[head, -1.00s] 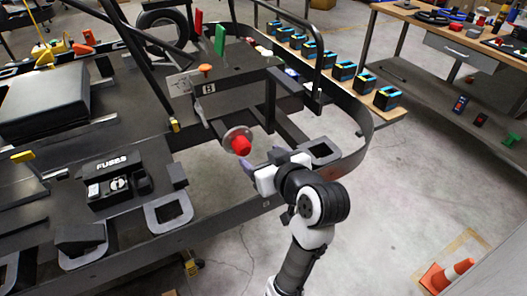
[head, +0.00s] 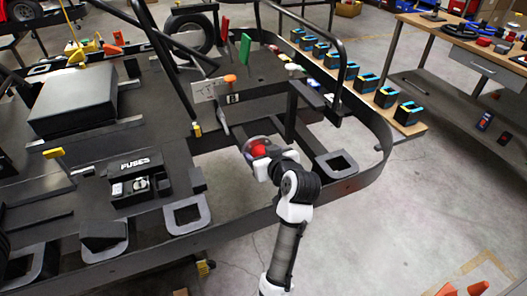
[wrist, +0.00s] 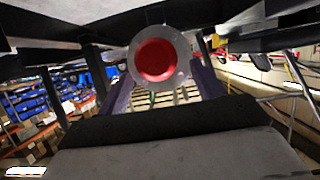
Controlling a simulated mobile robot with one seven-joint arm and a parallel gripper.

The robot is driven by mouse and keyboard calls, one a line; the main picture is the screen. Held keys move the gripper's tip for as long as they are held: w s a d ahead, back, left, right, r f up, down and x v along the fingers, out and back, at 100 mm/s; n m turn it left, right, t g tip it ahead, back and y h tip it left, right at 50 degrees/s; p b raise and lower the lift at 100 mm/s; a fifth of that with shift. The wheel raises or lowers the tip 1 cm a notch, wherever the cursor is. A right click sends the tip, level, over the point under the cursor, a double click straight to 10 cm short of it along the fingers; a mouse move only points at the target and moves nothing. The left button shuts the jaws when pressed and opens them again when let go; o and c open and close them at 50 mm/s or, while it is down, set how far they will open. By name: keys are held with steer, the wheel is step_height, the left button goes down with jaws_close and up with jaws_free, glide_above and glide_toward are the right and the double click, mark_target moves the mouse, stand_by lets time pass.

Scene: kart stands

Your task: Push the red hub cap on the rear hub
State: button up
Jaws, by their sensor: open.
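The red hub cap (head: 259,149) sits at the centre of the grey round rear hub (head: 247,143) on the kart frame. In the wrist view the cap (wrist: 155,60) is a red disc facing me, ringed by the grey hub (wrist: 135,47). I cannot tell how deeply it is seated. My gripper (head: 263,166) is right in front of the cap and partly covers it in the head view. In the wrist view its purple-grey fingers (wrist: 162,80) are spread, one low on each side of the cap, with nothing held. Whether they touch the hub is unclear.
The kart's curved side rail (head: 355,182) runs around the right of my arm. A dark post (head: 291,112) stands just behind the hub. A black fuse box (head: 140,178) lies left. Blue-black boxes (head: 367,82) line a bench behind. Floor at right is mostly open.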

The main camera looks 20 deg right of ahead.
steer(key=shift+w, duration=0.15)
steer(key=shift+c, duration=0.5)
steer(key=c, duration=1.1)
steer(key=shift+s+d+f, duration=0.1)
steer(key=shift+s+f, duration=0.05)
steer(key=shift+s, duration=2.75)
steer(key=shift+s, duration=0.15)
